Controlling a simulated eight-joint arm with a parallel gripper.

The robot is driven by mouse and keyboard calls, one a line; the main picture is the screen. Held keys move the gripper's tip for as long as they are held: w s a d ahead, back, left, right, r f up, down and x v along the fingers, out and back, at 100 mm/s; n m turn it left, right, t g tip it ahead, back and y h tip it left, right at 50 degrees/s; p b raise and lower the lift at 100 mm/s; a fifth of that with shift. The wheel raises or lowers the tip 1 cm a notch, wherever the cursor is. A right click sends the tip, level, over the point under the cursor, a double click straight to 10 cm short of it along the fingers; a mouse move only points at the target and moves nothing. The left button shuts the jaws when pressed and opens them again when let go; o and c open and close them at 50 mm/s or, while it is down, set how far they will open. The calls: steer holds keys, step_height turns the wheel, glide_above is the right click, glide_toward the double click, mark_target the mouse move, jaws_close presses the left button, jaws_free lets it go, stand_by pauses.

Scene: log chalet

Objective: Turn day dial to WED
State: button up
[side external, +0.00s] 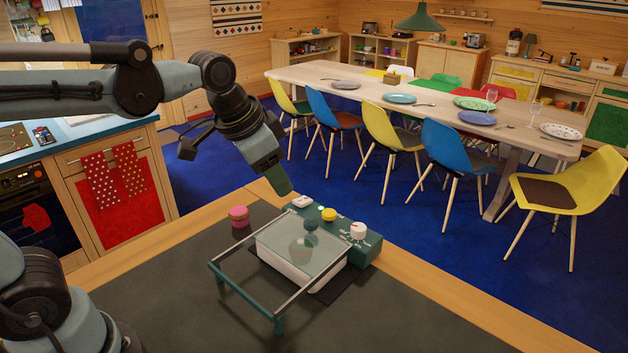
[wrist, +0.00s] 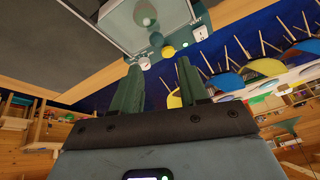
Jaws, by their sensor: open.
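My gripper (side external: 284,191) is open and empty, above and behind the box's left end in the side view. In the wrist view its two green fingers (wrist: 158,72) stand apart, with nothing between them.
A glass plate in a teal frame (side external: 305,240) stands over a white tray in front of the box. A pink round tin (side external: 239,216) stands to its left. The dark worktop (side external: 400,315) is clear at the right. The dining table (side external: 350,95) and chairs are farther back.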

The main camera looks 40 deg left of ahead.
steer(key=w+d+r+m+g, duration=0.2)
steer(key=w+d+m, duration=0.2)
steer(key=w, duration=0.3)
steer(key=m+g, duration=0.3)
steer(key=m, duration=0.2)
glide_toward(361, 227)
step_height(361, 227, down, 8)
steer(key=shift+d+f, duration=0.15)
steer(key=shift+f, duration=0.1)
steer(key=c, duration=0.8)
